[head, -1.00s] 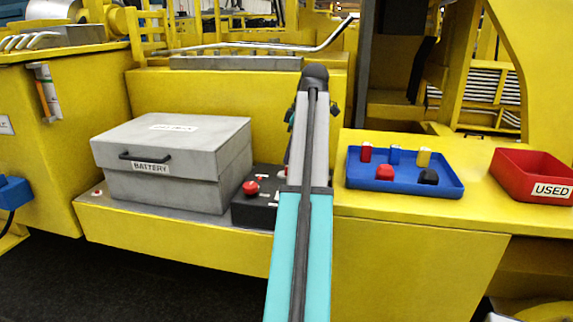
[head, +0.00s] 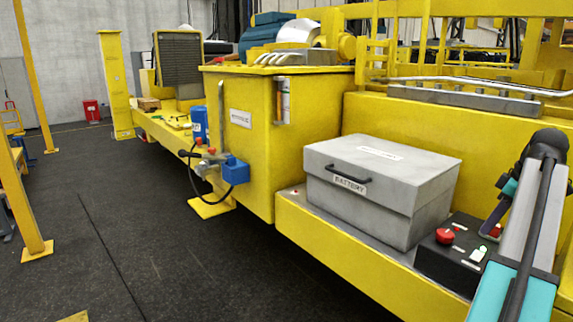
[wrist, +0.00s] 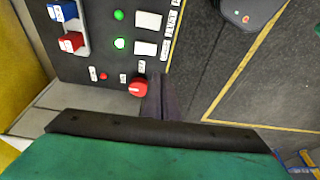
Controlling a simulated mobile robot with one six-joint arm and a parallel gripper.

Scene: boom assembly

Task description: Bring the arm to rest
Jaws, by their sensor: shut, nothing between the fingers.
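My arm stands at the right edge of the head view, its turquoise and grey links (head: 520,240) rising to a dark joint in front of the yellow machine.
The panel carries green lights (wrist: 120,43) and blue and red switches. In the head view a grey battery box (head: 385,190) stands beside a black box (head: 460,255) with a red knob. Open dark floor (head: 130,240) lies at left, with a yellow post (head: 30,150).

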